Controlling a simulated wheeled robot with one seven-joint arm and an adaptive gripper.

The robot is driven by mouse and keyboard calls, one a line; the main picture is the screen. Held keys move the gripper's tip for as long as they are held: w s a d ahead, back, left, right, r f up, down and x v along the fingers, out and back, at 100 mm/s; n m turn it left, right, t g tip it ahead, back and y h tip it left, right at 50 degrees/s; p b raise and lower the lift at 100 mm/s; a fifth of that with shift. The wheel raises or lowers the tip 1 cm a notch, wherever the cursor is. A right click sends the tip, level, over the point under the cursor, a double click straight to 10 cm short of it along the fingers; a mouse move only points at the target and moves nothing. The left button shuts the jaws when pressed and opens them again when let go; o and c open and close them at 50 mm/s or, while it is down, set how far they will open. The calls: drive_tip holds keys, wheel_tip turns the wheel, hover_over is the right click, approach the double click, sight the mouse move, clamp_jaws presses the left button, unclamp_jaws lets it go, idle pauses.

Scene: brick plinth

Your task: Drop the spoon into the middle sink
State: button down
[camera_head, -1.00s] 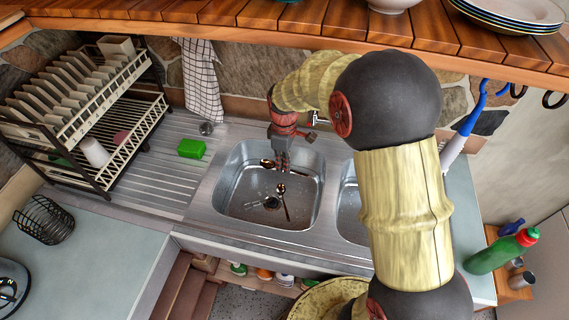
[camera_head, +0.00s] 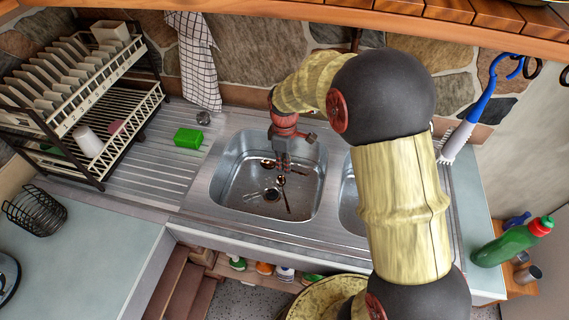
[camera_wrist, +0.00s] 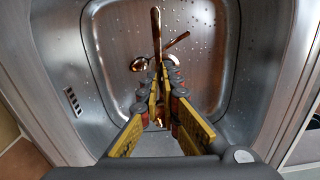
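My gripper (camera_head: 282,166) points down inside the left of the two metal sink basins in view (camera_head: 222,185). Its fingers are drawn together in the wrist view (camera_wrist: 166,72), closed on a brown, shiny spoon. The spoon (camera_head: 268,163) sticks out to the left of the fingertips in the head view; part of it is hidden by the fingers. Another spoon (camera_head: 287,202) lies on the basin floor beside the dark drain. In the wrist view a long handle (camera_wrist: 155,25) and a spoon bowl (camera_wrist: 138,63) show near the fingertips; which is gripped is hard to tell there.
A second basin (camera_head: 349,205) is on the right, partly behind my arm. A green sponge (camera_head: 188,138) lies on the drainboard. A dish rack (camera_head: 100,150) stands at left, a green bottle (camera_head: 510,245) at right. A wooden shelf (camera_head: 380,15) overhangs the back.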

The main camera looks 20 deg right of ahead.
drive_tip(key=c, duration=2)
unclamp_jaws()
drive_tip(key=shift+o, duration=0.2)
wheel_tip(320, 180, up, 12)
